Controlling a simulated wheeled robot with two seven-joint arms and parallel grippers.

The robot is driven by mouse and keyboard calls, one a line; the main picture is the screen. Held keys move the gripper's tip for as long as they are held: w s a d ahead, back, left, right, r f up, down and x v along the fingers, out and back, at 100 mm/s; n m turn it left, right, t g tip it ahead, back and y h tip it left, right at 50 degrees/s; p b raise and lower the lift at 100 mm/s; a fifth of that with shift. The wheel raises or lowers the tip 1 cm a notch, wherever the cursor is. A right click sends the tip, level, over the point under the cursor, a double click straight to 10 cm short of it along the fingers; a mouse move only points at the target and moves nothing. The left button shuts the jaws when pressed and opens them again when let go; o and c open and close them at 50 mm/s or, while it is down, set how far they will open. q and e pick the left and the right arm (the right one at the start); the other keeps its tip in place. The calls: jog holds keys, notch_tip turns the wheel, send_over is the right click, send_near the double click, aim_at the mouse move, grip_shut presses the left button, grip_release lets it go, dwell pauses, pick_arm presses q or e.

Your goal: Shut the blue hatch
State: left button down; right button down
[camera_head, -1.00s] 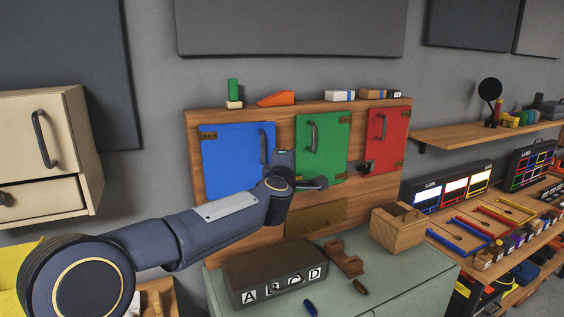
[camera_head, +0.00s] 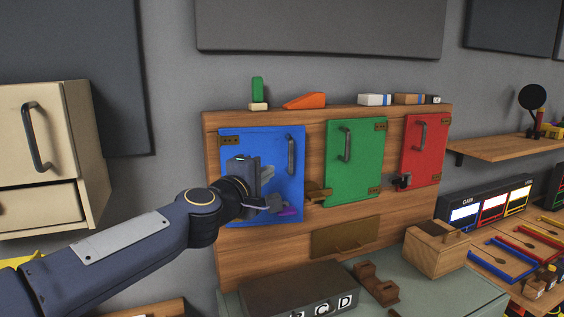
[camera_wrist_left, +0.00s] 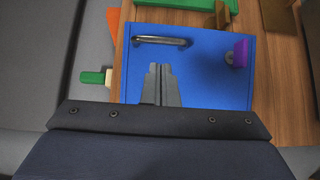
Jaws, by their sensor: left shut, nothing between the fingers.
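The blue hatch (camera_head: 236,155) is a flat panel at the left of the wooden board, with a dark handle (camera_head: 292,154) near its upper right and a purple knob (camera_head: 288,211) low on its right. It looks flush or nearly flush with the board; I cannot tell any small gap. My left gripper (camera_head: 268,174) is in front of the hatch's middle, shut and empty. In the left wrist view its fingers (camera_wrist_left: 159,72) point at the blue face, below the handle (camera_wrist_left: 161,41) and left of the purple knob (camera_wrist_left: 240,53). Contact cannot be told. My right gripper is out of view.
The green hatch (camera_head: 355,170) and red hatch (camera_head: 423,155) sit to the right on the wooden board (camera_head: 260,250). Small blocks lie along its top. A dark lettered box (camera_head: 290,287) and a wooden box (camera_head: 435,250) stand below. A beige cabinet (camera_head: 75,140) hangs left.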

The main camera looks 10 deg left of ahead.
aim_at(289, 158)
pick_arm(q)
jog(key=p+x, duration=0.2)
jog(key=x, duration=0.7)
jog(key=shift+w, duration=0.25)
jog(key=shift+w, duration=0.1)
jog(key=w+y+p, duration=0.1)
jog(key=w, duration=0.1)
jog(key=w+n+y+p, duration=0.1)
jog(key=w, duration=0.1)
jog(key=shift+a+r+n+t+p, duration=0.1)
jog(key=shift+a+n+t+p, duration=0.05)
jog(key=shift+n+t+p, duration=0.2)
